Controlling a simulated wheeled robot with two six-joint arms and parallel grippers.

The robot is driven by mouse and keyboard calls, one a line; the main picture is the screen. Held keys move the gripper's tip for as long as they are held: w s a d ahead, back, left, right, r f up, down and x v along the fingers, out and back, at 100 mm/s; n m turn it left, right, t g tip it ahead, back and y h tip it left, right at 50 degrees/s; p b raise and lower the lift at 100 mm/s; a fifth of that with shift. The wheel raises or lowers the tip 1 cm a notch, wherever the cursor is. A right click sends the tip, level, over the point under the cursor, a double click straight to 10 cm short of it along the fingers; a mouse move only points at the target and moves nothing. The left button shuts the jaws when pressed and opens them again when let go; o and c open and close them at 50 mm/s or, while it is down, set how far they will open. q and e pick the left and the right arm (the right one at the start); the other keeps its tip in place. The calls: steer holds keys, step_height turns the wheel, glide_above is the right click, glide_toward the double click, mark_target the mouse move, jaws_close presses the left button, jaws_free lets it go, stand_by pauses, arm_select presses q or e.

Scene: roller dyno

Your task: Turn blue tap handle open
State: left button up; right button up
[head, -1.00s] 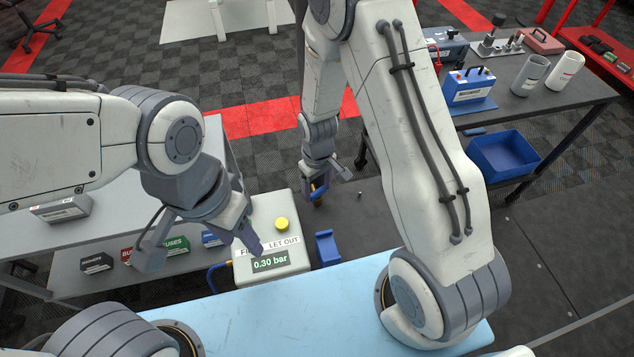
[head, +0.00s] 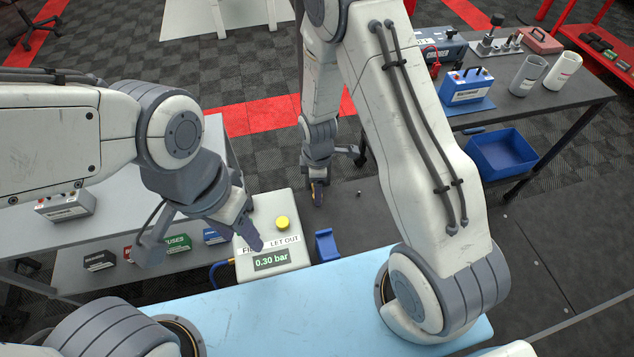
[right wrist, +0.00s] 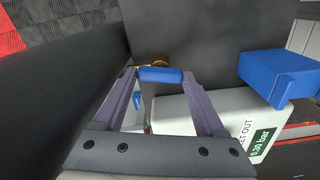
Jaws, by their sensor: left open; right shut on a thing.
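The blue tap handle (right wrist: 160,75) lies crosswise between the fingertips of my right gripper (right wrist: 161,77) in the right wrist view, with a brass part (right wrist: 154,61) just behind it. The right gripper is shut on the handle. In the head view this gripper (head: 317,192) points down beyond the gauge box, and its fingers mostly hide the handle. My left gripper (head: 204,243) is open and empty, with one finger over the left part of the gauge box (head: 296,256). The box's display reads 0.30 bar.
A blue holder (head: 326,243) stands right of the gauge box, close to the light blue surface (head: 330,295). Small labelled boxes (head: 177,244) sit on the shelf at left. A dark bench (head: 545,100) with a blue bin (head: 503,152) below stands at right.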

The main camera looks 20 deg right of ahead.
steer(key=shift+n, duration=1.2)
steer(key=o, duration=1.3)
steer(key=shift+w, duration=0.1)
